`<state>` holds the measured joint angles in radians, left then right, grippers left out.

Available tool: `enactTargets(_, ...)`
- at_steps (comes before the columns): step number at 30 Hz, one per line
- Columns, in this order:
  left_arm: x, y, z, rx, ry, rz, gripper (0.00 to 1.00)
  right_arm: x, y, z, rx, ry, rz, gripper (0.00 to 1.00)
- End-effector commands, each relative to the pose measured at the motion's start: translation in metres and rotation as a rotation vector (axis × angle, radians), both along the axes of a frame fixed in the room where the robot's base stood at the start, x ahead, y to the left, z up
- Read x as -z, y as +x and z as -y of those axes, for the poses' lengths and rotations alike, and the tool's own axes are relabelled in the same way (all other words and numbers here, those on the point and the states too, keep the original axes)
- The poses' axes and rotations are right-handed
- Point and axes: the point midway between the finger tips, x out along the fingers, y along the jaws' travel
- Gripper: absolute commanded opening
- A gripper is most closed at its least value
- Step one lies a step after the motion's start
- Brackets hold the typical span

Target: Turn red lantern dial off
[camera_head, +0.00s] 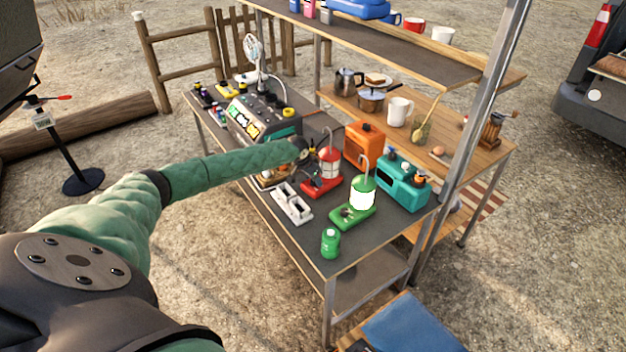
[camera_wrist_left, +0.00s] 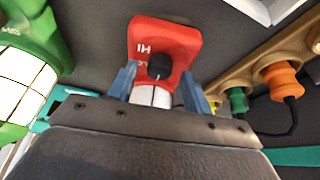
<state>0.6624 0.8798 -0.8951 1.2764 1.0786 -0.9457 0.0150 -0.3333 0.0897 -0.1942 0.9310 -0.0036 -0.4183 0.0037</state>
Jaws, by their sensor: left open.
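The red lantern (camera_head: 321,186) stands on the grey tabletop, with its globe looking dimmer than the green lantern's. In the left wrist view its red base (camera_wrist_left: 150,36) carries a round black dial (camera_wrist_left: 158,67) beside the letters HI; the other lettering is partly hidden. My left gripper (camera_wrist_left: 161,84) is open, its two blue fingers to either side of the dial and the pale part below it. No clear contact with the dial shows. In the head view my left arm reaches over the table to the lantern, and its gripper is hard to make out there.
A brightly lit green lantern (camera_head: 352,215) stands close to the red one. A white switch unit (camera_head: 291,203), an orange box (camera_head: 364,146), a teal radio (camera_head: 403,183) and a small green canister (camera_head: 330,243) crowd around.

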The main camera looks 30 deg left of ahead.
Motion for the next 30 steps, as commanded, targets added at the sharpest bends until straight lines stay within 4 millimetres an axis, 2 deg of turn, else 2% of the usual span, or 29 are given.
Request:
enactTargets(2,-0.007,-0.004,-0.002,0.001,0.001,0.003,0.5,0.003,0.007,-0.002,0.0,0.001,0.006,0.0)
enactTargets(4,-0.016,-0.008,-0.003,0.001,0.002,0.003,0.5,-0.006,0.026,-0.009,-0.002,0.007,0.025,0.0)
enactTargets(9,-0.042,-0.018,-0.005,0.001,0.001,0.003,0.5,-0.014,0.047,-0.014,0.0,0.01,0.038,0.0)
enactTargets(18,-0.063,-0.025,-0.006,0.001,0.0,0.002,0.5,-0.028,0.055,-0.02,0.005,0.013,0.022,0.0)
enactTargets(30,-0.065,-0.026,-0.006,0.0,0.0,0.002,0.5,-0.029,0.055,-0.019,0.006,0.012,0.021,0.0)
